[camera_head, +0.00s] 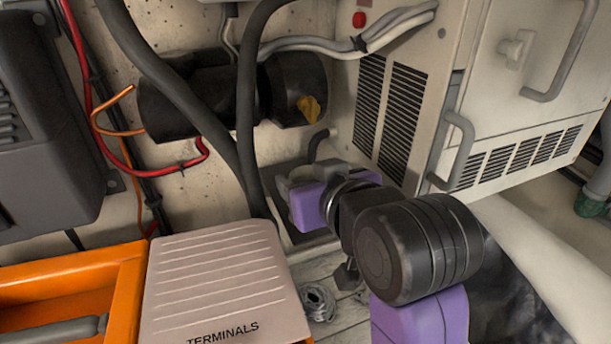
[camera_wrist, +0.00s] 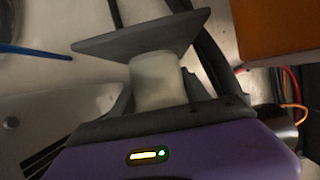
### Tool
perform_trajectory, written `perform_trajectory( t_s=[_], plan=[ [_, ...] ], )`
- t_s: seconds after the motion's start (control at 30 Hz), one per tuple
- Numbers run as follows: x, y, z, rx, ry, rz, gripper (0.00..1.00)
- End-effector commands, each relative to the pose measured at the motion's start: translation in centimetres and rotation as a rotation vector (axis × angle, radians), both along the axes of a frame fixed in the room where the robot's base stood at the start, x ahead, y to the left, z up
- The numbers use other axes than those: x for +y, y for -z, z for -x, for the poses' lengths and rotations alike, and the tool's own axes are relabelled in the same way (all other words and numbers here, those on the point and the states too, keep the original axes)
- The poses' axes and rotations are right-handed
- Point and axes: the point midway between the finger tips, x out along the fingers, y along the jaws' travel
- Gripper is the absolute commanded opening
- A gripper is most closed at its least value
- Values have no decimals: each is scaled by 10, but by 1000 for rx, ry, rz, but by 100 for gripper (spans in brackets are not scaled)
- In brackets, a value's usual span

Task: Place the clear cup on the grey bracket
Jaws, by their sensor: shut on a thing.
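In the wrist view a whitish, cloudy cup (camera_wrist: 158,80) sits between the fingers of my gripper (camera_wrist: 160,95), which is shut on it. A flat grey plate, which looks like the grey bracket (camera_wrist: 115,38), lies tilted across the picture just beyond the cup. The cup's far end meets the plate's edge in the picture; I cannot tell whether they touch. In the head view my gripper (camera_head: 308,178) is low by the wall, left of the vented cabinet. The cup is hidden there, and I cannot make out the bracket clearly.
A vented cabinet (camera_head: 400,110) stands close to the right of my gripper. A dark thick hose (camera_head: 247,120) hangs close to its left. A pale TERMINALS box (camera_head: 215,285) and an orange crate (camera_head: 130,300) are at front left. A coil (camera_head: 318,302) lies on the floor.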

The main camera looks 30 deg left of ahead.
Motion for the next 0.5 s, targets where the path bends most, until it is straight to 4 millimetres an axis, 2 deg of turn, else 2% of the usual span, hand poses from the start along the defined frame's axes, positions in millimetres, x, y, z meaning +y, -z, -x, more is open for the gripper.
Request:
perform_trajectory(
  t_s=[0.47, 0.5],
  plan=[
    [2, 7, -1, 0, 0, 0, 16],
    [2, 7, -1, 0, -1, -1, 60]
  ],
)
